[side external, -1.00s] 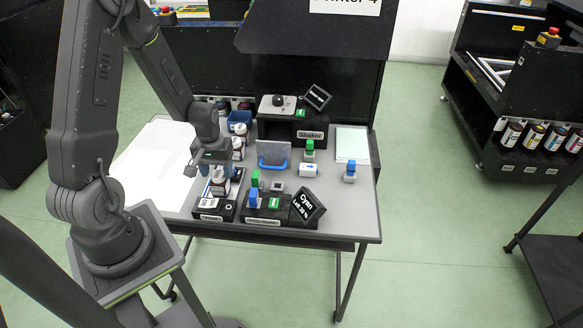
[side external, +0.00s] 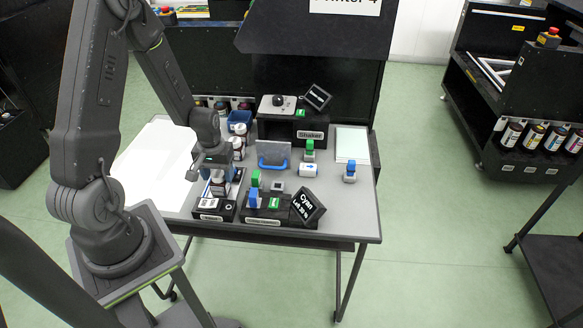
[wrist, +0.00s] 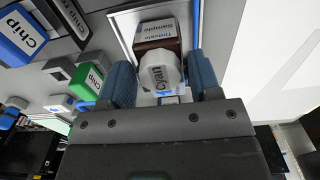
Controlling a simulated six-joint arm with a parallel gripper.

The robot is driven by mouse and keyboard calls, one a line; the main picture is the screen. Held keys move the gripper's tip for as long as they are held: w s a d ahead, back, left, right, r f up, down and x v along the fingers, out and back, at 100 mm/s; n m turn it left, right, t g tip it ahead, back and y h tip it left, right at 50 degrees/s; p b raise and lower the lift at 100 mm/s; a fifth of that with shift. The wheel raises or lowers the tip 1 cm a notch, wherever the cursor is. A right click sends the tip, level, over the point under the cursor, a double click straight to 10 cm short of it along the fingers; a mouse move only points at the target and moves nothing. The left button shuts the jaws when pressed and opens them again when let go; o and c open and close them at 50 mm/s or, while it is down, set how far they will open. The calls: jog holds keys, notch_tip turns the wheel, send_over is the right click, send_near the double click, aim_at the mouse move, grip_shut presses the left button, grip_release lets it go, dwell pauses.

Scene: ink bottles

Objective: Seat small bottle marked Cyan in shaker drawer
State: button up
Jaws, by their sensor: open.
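The small bottle marked Cyan (wrist: 158,75) has a white cap, brown body and a "Tintvale Sample" label. In the wrist view my gripper (wrist: 162,84) is open, with one blue-padded finger on each side of the bottle's cap. I cannot tell whether the pads touch it. The black box labelled Shaker (side external: 290,129) stands at the table's back. Its drawer cannot be clearly made out.
A block with green and blue chips and a Cyan display (side external: 307,206) is to the right. A grey plate with a blue handle (side external: 274,157) stands mid-table. Bare table lies front right.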

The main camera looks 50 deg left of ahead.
aim_at(219, 181)
jog(key=shift+f, duration=1.6)
dwell(0.8)
jog(key=shift+r, duration=0.1)
dwell(0.6)
jog(key=c, duration=0.5)
jog(key=shift+c, duration=0.2)
